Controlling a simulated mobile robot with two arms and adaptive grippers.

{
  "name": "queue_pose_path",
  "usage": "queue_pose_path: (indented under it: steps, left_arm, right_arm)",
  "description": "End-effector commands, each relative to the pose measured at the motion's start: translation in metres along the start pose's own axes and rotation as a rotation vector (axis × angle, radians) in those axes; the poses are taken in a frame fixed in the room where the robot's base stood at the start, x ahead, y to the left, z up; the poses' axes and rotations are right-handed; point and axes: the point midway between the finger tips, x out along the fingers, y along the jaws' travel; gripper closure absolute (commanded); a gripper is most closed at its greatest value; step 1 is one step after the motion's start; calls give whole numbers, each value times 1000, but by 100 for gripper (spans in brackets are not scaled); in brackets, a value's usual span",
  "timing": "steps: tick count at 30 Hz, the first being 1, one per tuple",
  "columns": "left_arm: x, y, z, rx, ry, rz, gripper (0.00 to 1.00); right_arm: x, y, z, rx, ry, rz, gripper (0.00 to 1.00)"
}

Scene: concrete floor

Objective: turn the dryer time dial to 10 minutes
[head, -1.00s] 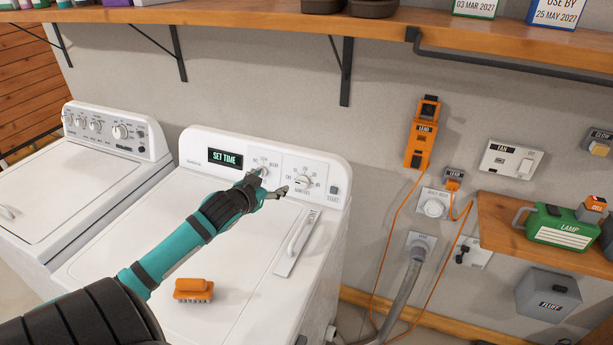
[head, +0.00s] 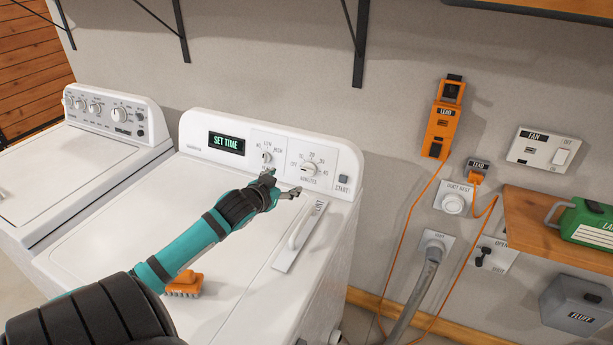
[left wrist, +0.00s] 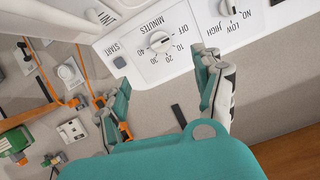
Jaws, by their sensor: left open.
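The white time dial (head: 309,169) is on the dryer's back panel, marked OFF, 10, 20, 30, 40 and MINUTES. In the left wrist view the dial (left wrist: 160,42) appears upside down; its ridge lies roughly along the line toward OFF, but the exact setting is hard to read. The dryer display (head: 227,143) reads SET TIME. My left gripper (head: 283,185) is open and empty, in front of the panel, below and left of the dial. In the left wrist view its fingers (left wrist: 168,92) are spread, with the dial beyond them, apart from both. My right gripper is not in view.
A heat dial (head: 266,157) sits left of the time dial, close to my gripper. A START button (head: 343,179) is to its right. A washer (head: 75,170) stands left.

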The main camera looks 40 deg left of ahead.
Motion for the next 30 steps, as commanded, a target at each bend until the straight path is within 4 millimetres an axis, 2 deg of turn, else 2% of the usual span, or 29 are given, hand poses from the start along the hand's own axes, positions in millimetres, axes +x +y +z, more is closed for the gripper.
queue_pose_path:
  steps: [4, 12, 21, 30]
  left_arm:
    - [22, -1, -4, 0, 1, -2, 32]
    - [78, -1, -4, -1, 1, -2, 32]
    - [132, -1, -3, -1, 1, -2, 32]
    - [162, 0, -2, 0, 0, -1, 32]
  right_arm:
    - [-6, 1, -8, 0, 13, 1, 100]
    - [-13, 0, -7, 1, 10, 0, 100]
    - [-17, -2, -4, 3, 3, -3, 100]
    - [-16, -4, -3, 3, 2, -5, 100]
